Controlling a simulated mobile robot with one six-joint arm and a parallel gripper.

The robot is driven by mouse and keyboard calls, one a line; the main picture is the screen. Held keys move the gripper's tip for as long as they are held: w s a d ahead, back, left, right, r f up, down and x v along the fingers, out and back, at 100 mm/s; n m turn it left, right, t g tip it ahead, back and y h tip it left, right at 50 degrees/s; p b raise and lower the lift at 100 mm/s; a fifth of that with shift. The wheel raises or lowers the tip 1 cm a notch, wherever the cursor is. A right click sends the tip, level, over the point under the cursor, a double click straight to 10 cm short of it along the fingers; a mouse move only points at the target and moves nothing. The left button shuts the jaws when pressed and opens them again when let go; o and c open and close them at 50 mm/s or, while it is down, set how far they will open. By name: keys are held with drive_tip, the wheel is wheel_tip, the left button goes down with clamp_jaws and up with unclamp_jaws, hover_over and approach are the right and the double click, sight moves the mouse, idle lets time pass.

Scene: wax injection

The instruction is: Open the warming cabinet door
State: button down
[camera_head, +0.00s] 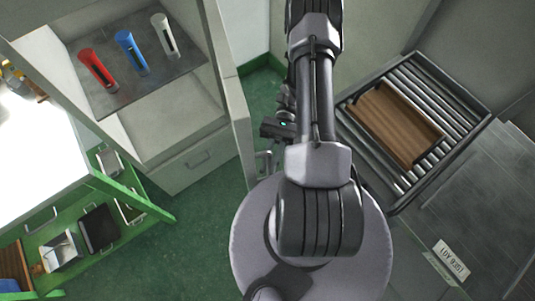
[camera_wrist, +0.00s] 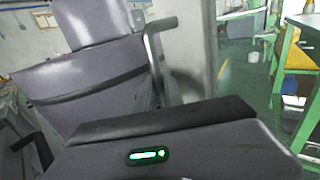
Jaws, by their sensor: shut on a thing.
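The warming cabinet (camera_head: 150,150) stands at the left in the head view, and its inside shows. Its pale grey door (camera_head: 228,95) is swung open at the cabinet's right side, seen nearly edge-on. My gripper (camera_head: 272,130) is beside the door's outer face, partly hidden by my arm. It is shut on the door handle; the grip itself is mostly hidden. A grey bar handle (camera_wrist: 152,50) shows in the wrist view, in front of the pale door panel (camera_wrist: 192,45).
Red (camera_head: 97,68), blue (camera_head: 131,53) and white (camera_head: 163,36) cylinders stand on the cabinet's dark shelf (camera_head: 120,98). A green workbench (camera_head: 150,205) is at the lower left. A roller conveyor (camera_head: 455,88) with a wooden tray (camera_head: 398,122) is at the right. Green floor (camera_head: 190,235) is clear before the cabinet.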

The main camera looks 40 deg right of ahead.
drive_tip(key=c, duration=1.7)
unclamp_jaws()
drive_tip(key=shift+c, duration=0.2)
drive_tip(key=p+v, duration=0.2)
drive_tip(key=v, duration=1)
